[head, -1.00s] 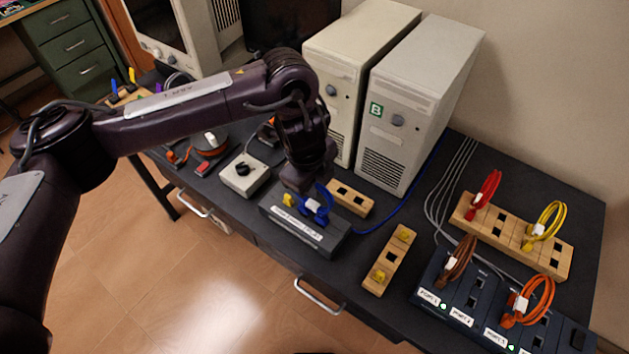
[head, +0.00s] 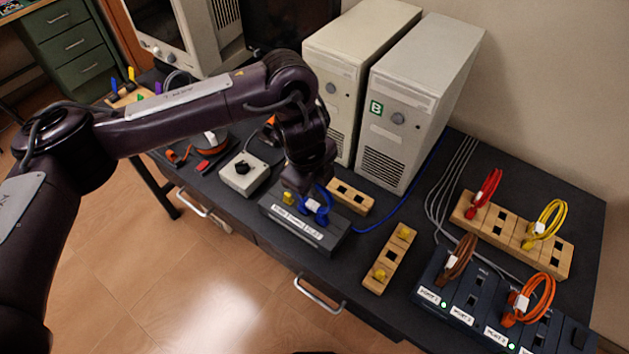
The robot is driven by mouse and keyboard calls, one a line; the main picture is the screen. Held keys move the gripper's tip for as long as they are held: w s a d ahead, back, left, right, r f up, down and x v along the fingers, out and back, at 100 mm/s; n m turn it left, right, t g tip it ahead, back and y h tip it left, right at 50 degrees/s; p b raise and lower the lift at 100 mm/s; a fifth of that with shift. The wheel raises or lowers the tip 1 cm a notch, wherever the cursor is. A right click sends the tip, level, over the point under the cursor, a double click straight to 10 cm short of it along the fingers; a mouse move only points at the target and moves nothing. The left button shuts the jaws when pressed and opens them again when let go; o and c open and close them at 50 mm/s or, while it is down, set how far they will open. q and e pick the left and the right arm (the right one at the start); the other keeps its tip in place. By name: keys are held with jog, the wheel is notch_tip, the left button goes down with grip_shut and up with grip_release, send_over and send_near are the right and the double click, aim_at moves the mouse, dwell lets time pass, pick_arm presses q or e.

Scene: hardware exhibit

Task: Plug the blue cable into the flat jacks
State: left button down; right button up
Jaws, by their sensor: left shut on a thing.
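The blue cable (head: 318,207) is a coiled blue loop with a white tag, at the top of a dark grey box (head: 300,236) with a white label on its front. A yellow plug (head: 288,198) sits in the same box, left of the blue cable. My left gripper (head: 312,188) comes down from above and is shut on the blue cable. The gripper hides the cable's upper part, and I cannot tell how deep its plug sits. A blue lead (head: 395,212) runs along the table behind the box. My right gripper is not in view.
Wooden socket blocks stand behind (head: 350,197) and right (head: 376,283) of the box. A blue port box (head: 455,305) with brown and orange cables stands at the right front. Two beige computer towers (head: 410,100) stand behind. A white knob box (head: 245,174) is at left.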

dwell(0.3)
pick_arm(q)
jog(key=c, duration=0.7)
grip_release()
jog(key=shift+r, duration=0.1)
jog(key=r+p, duration=0.4)
jog(key=p, duration=0.1)
jog(key=s+r+p, duration=0.1)
jog(key=r+p, duration=0.1)
jog(key=r, duration=0.1)
jog(key=shift+a+r+p, duration=0.1)
jog(key=shift+a+p, duration=0.25)
jog(key=shift+a, duration=0.05)
dwell(0.5)
